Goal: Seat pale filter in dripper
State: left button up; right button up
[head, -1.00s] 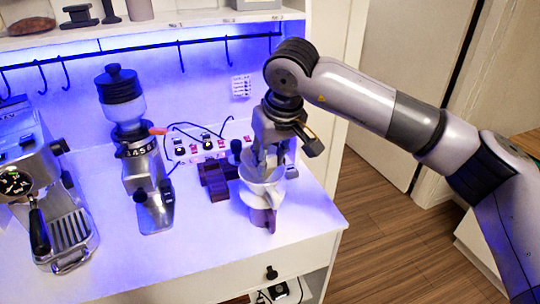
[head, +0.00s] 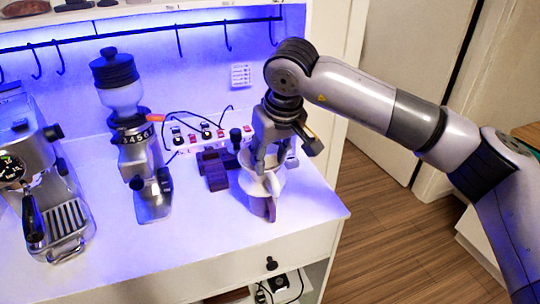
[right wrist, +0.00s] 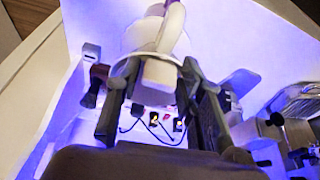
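The white dripper (head: 276,184) stands on a brownish-purple vessel (head: 270,209) near the counter's right front. My right gripper (head: 270,166) points down right at the dripper's top. In the right wrist view, the pale filter (right wrist: 160,70) sits between the two fingertips (right wrist: 159,73), which appear to be closed on its sides. The white dripper (right wrist: 133,66) shows just beyond it, with its rim around the filter. How deep the filter sits inside is hard to see, as the fingers cover it in the head view. My left gripper is not in view.
A grinder (head: 140,150) and an espresso machine (head: 45,190) stand to the left. Dark brown blocks (head: 214,170) and a switched power strip (head: 205,140) with cables lie behind the dripper. The counter front between grinder and dripper is clear.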

jog(key=shift+o, duration=1.4)
jog(key=v, duration=1.2)
jog(key=shift+s+f, duration=0.1)
